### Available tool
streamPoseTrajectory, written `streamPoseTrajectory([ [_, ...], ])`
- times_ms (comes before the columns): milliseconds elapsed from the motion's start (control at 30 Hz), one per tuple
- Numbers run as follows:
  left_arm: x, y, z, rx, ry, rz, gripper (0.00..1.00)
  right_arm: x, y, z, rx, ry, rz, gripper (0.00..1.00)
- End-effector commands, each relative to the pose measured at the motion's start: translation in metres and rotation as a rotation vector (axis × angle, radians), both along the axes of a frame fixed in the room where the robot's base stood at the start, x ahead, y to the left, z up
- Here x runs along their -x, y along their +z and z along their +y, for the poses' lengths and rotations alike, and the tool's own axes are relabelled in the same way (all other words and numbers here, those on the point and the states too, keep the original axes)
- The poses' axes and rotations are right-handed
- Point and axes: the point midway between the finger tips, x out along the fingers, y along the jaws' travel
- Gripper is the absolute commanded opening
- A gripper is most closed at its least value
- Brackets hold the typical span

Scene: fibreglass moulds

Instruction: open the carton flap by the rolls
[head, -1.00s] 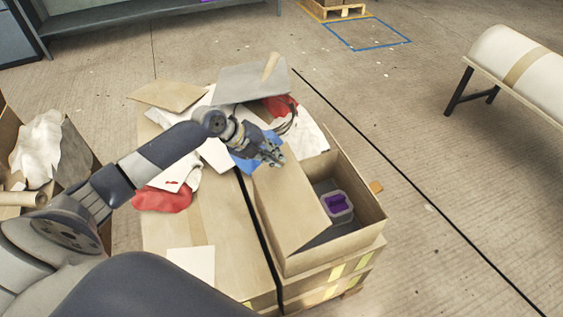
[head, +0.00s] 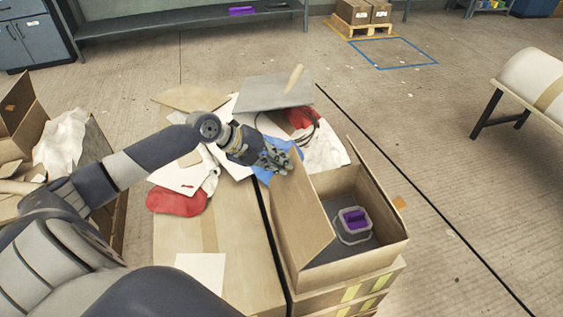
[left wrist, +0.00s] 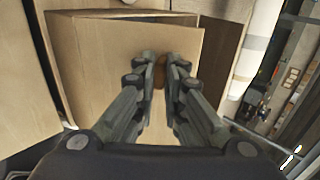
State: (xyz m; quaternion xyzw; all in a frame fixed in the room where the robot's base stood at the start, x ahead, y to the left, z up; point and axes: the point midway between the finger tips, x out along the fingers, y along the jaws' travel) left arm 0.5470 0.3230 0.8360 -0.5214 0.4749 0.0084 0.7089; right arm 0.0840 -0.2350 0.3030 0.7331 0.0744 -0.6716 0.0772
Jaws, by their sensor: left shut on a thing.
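The open carton (head: 390,248) stands at the right of the stack, with a purple piece in a pale holder (head: 354,226) inside it. Its left flap (head: 300,215) is raised and stands tilted up along the carton's left side. My left gripper (head: 283,162) is at the far top corner of this flap, shut on its edge. In the left wrist view the flap (left wrist: 100,70) fills the middle, and the fingers of the left gripper (left wrist: 162,68) close over its edge. A white roll (head: 535,75) lies on a stand at the right. My right gripper is not in view.
A closed carton (head: 190,240) lies left of the open one. Papers, red cloths (head: 178,200), a blue cloth and a grey board (head: 262,93) clutter the far end. An open box with white cloth (head: 62,140) stands at left. Floor at right is mostly clear.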

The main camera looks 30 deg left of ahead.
Motion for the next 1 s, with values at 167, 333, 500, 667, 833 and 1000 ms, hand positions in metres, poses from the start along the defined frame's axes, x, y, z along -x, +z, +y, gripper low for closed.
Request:
streamPoseTrajectory([
  [167,0.006,-0.012,0.002,-0.012,-0.003,0.027,0.12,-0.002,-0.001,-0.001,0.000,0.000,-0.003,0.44],
  [333,0.006,-0.011,0.002,-0.011,-0.003,0.025,0.28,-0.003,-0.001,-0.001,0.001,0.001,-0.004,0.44],
  [500,0.005,-0.009,0.001,-0.008,-0.003,0.021,0.28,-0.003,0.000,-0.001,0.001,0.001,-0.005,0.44],
  [667,0.004,-0.008,0.001,-0.006,-0.003,0.017,0.28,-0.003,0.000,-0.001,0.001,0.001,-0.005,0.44],
  [833,0.003,-0.006,0.000,-0.005,-0.002,0.014,0.28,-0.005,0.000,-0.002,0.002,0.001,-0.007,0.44],
  [1000,0.008,-0.001,0.006,-0.007,0.001,0.014,0.28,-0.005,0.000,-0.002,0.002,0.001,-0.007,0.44],
])
